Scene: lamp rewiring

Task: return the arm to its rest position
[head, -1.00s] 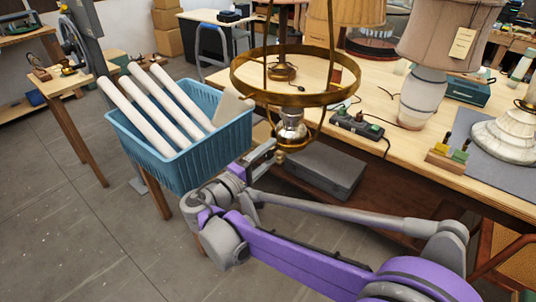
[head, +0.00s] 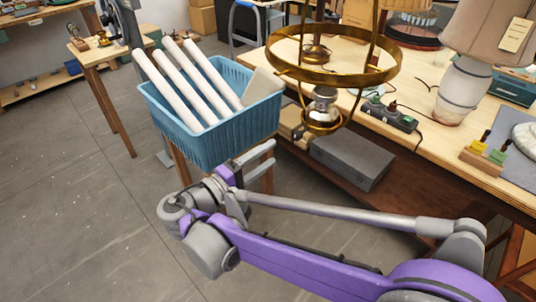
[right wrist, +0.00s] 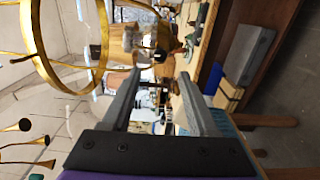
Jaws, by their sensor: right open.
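My right arm (head: 300,262) reaches in from the lower right of the head view, purple and grey. Its gripper (head: 272,155) is open, with the grey fingers apart and pointing right, in front of and below the blue basket's right corner. In the right wrist view both fingers (right wrist: 161,73) are spread with nothing held between them. A brass ring lamp frame (head: 333,78) hangs above and to the right of the gripper. The ring also shows at upper left in the right wrist view (right wrist: 102,40). My left gripper is out of view.
The blue basket (head: 215,142) holds several white tubes. The wooden workbench (head: 445,148) carries lamps and a black power strip (head: 388,116). A grey box (head: 352,160) sits on the shelf below. Grey floor (head: 60,215) is clear at the left.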

